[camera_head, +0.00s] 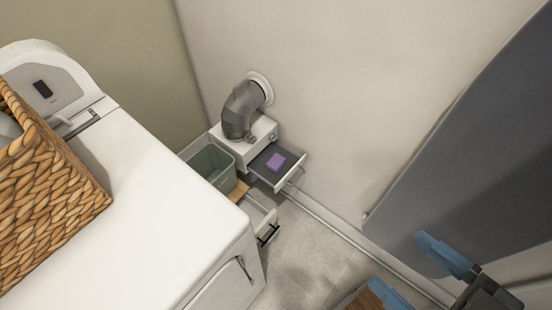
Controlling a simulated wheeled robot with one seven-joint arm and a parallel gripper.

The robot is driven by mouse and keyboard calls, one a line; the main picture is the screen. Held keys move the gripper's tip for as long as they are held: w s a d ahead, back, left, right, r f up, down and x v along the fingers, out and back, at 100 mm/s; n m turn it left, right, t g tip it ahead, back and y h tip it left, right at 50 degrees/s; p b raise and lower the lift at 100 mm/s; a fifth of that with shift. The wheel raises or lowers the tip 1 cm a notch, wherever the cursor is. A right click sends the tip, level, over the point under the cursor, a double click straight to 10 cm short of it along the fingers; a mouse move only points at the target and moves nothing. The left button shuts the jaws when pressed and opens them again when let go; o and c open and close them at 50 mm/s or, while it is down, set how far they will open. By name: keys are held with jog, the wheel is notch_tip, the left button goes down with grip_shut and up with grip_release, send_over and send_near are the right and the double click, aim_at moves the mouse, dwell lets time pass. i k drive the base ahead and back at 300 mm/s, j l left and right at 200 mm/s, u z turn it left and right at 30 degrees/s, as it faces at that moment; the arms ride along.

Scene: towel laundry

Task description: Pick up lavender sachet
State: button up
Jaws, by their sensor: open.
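The lavender sachet (275,161) is a small purple block. It lies in the open, dark-bottomed drawer (291,180) of a low white unit against the back wall. My gripper (413,270) is at the lower right, with two blue fingers spread apart. It is well to the right of the drawer and nearer to me. Nothing shows between the fingers, though part of the lower finger is cut off by the picture edge.
A white machine (150,180) with a wicker basket (50,185) on top fills the left. A grey-green bin (212,163) stands beside the drawer unit. A grey pipe (242,110) rises above the unit. A large dark board (470,150) leans at right. Some floor is clear between.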

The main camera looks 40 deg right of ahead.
aim_at(275, 163)
jog(key=i+j+z, duration=0.15)
jog(key=z, duration=0.35)
jog(key=i+j+z, duration=0.1)
jog(key=j+z, duration=0.25)
jog(key=z, duration=0.15)
jog(key=j+z, duration=0.25)
jog(key=z, duration=0.25)
